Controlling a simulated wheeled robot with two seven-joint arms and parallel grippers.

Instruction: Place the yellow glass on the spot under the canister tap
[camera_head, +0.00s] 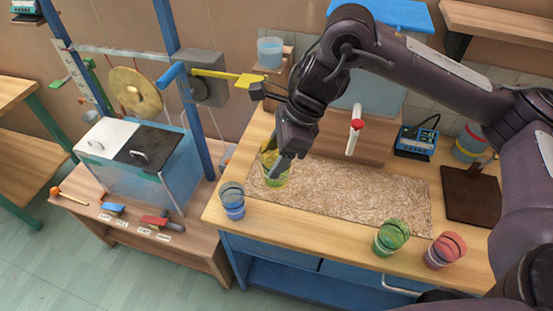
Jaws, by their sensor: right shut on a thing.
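My right gripper (280,163) is shut on the yellow glass (275,178), which looks upright at the left end of the speckled mat (350,195). I cannot tell whether the glass touches the mat. The canister (372,97) stands at the back of the bench, partly hidden behind my right arm. Its tap, with a red handle (357,124) and a pale spout (352,143), is to the right of the glass. I cannot make out a marked spot beneath the tap. My left gripper is not in view.
A blue glass (232,203) stands left of the mat. A green glass (391,238) and a red glass (446,249) stand at the front right. A dark board (472,195) and a blue device (416,141) are further right. The mat's middle looks clear.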

